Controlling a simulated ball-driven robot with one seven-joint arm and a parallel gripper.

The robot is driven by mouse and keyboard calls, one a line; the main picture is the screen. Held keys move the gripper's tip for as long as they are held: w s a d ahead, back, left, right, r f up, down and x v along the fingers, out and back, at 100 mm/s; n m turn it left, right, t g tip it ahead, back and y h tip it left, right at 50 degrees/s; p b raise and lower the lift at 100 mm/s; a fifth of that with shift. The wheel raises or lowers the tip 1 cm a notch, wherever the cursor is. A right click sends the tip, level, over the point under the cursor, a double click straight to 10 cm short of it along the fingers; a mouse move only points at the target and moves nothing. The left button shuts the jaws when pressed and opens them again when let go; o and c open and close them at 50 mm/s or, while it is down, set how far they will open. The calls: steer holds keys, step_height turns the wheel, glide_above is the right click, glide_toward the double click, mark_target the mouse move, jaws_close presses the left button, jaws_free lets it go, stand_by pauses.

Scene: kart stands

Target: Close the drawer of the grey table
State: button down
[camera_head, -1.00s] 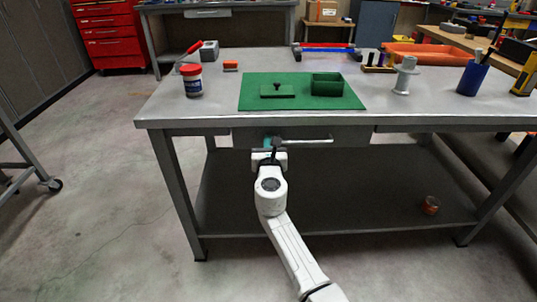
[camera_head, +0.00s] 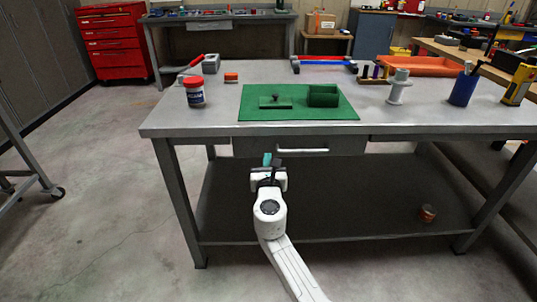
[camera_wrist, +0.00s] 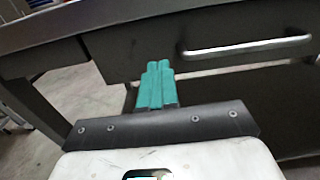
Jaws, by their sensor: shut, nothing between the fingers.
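The grey table (camera_head: 400,128) stands in front of me. Its drawer (camera_head: 245,147) is under the top, with its front looking about flush with the table's frame. The pale bar handle (camera_head: 302,151) is on the drawer front, and it also shows in the wrist view (camera_wrist: 245,50). My gripper (camera_head: 267,160) is shut and empty, its teal fingers pointing at the lower left part of the drawer front, left of and below the handle. In the wrist view the fingertips (camera_wrist: 159,66) overlap the drawer's lower edge (camera_wrist: 200,70); I cannot tell whether they touch it.
On the tabletop are a green mat (camera_head: 290,114) with a green box (camera_head: 323,95), a red-lidded jar (camera_head: 194,92), a grey spool (camera_head: 398,87) and a blue cup (camera_head: 464,85). A lower shelf (camera_head: 340,205) lies beneath.

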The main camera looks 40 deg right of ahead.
steer(key=p+v, duration=0.2)
steer(key=v, duration=0.6)
steer(key=shift+s+a, duration=0.25)
steer(key=shift+a, duration=0.05)
steer(key=shift+f, duration=0.15)
steer(key=s+d+f+m+g, duration=0.3)
steer(key=s+m+g, duration=0.1)
steer(key=s+m, duration=0.4)
steer(key=s+d+f+m+g, duration=0.3)
steer(key=s+d+f+m, duration=0.1)
steer(key=s+m, duration=0.4)
steer(key=s+a+f+m+g+y, duration=0.3)
steer(key=s+f+m, duration=0.15)
steer(key=s, duration=0.25)
steer(key=s+a+f+m+g+y, duration=0.2)
steer(key=s+a+f+m+y, duration=0.1)
steer(key=s+m, duration=0.35)
steer(key=s+a+m+g+y, duration=0.2)
steer(key=s+a+y, duration=0.2)
steer(key=s+a, duration=0.25)
step_height(320, 180, up, 14)
steer(key=s+p, duration=0.1)
steer(key=p, duration=1.4)
steer(key=shift+s+r+m, duration=0.15)
steer(key=shift+r+m, duration=0.05)
steer(key=shift+m, duration=0.1)
